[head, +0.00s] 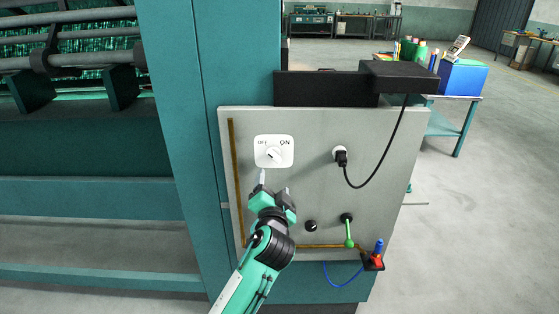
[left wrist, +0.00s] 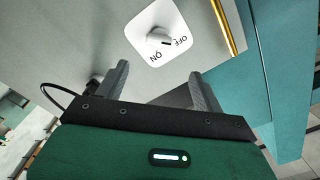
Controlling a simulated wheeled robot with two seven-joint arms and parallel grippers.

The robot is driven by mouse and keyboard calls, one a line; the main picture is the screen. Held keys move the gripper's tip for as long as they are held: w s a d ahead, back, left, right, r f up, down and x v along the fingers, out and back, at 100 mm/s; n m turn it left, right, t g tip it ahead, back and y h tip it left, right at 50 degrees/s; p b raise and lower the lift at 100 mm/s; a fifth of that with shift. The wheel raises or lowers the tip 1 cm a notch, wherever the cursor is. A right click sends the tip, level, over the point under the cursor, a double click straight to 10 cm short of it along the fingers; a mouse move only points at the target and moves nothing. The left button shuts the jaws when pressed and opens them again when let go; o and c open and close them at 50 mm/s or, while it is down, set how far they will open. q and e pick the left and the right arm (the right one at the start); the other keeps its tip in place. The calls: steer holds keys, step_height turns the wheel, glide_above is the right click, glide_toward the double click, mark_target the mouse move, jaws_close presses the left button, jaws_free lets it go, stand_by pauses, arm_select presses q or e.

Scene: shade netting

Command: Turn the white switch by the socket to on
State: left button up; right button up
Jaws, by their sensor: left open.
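The white switch (head: 273,151) is a rounded square plate with a round knob, on the grey panel (head: 310,190). OFF is printed at its upper left and ON at its upper right. In the left wrist view the switch (left wrist: 158,33) shows near the top, and the knob's dark mark seems to lie toward OFF. The socket (head: 340,152), with a black plug in it, is to the right of the switch. My left gripper (head: 275,186) is open and empty just below the switch, apart from the knob; its fingers also show in the left wrist view (left wrist: 158,78). My right gripper is not in view.
A black cable (head: 390,148) hangs from a black box (head: 400,76) to the plug. Lower on the panel are a black knob (head: 311,226), a green-handled lever (head: 348,232) and a red switch box (head: 374,261). A teal post (head: 190,120) stands left of the panel.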

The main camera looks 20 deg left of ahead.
mark_target(274, 159)
arm_select(q)
steer(key=p+x, duration=0.4)
steer(key=x, duration=0.9)
steer(key=shift+w+a+f, duration=0.1)
steer(key=shift+w+f, duration=0.05)
steer(key=shift+c, duration=0.4)
steer(key=c, duration=0.9)
